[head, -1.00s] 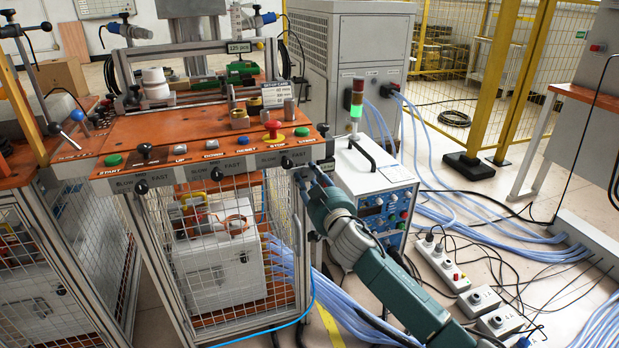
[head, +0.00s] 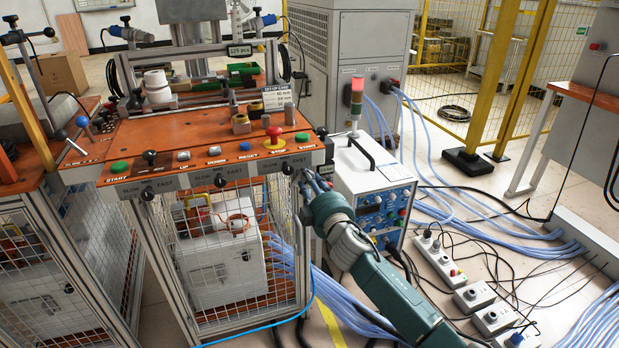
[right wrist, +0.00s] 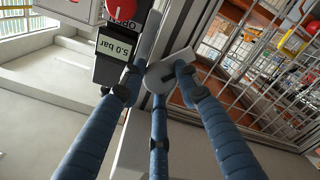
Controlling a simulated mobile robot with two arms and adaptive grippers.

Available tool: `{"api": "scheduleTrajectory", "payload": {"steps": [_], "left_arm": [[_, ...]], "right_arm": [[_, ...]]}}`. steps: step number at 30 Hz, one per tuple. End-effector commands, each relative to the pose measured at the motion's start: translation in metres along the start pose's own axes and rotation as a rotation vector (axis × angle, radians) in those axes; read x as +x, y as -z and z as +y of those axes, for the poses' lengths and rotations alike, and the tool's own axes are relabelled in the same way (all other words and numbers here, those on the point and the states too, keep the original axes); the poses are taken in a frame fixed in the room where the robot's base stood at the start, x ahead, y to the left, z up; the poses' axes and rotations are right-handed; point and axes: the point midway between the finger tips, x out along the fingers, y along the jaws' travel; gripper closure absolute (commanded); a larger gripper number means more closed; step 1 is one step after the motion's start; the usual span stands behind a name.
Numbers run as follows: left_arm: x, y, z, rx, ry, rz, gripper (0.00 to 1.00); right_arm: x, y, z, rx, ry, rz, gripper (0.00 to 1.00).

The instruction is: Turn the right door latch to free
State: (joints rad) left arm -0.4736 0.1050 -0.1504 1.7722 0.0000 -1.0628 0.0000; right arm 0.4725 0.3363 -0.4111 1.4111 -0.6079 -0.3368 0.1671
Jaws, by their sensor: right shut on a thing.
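My right gripper (head: 310,182) is at the upper right corner of the front mesh door (head: 225,260) of the workbench. In the right wrist view its blue fingers (right wrist: 160,82) close around a grey metal latch (right wrist: 167,71), the right door latch, beside the mesh panel. The latch's curved end shows between the fingertips; the rest is partly covered by them. In the head view the gripper hides the latch, so its angle is hard to tell there. My left gripper is not in view.
A "5.0 bar" label (right wrist: 113,46) and a red knob (right wrist: 121,8) are close to the fingers. The control box (head: 375,195) stands just right of my gripper, with a signal tower (head: 355,97) lit red. Cables (head: 470,215) cover the floor at right.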

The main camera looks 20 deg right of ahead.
Motion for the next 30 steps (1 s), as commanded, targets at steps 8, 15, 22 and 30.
{"api": "scheduleTrajectory", "payload": {"steps": [8,15,22,30], "left_arm": [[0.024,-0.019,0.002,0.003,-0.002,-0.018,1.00],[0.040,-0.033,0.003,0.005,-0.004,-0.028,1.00],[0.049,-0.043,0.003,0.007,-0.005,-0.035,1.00],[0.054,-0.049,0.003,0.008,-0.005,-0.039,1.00]], "right_arm": [[0.000,0.000,0.000,-0.263,0.003,-0.003,0.94],[0.000,0.000,-0.001,-0.463,0.003,-0.002,0.94],[0.000,-0.001,-0.001,-0.600,0.003,-0.002,0.94],[0.000,-0.001,-0.001,-0.681,0.003,-0.002,0.94]]}}
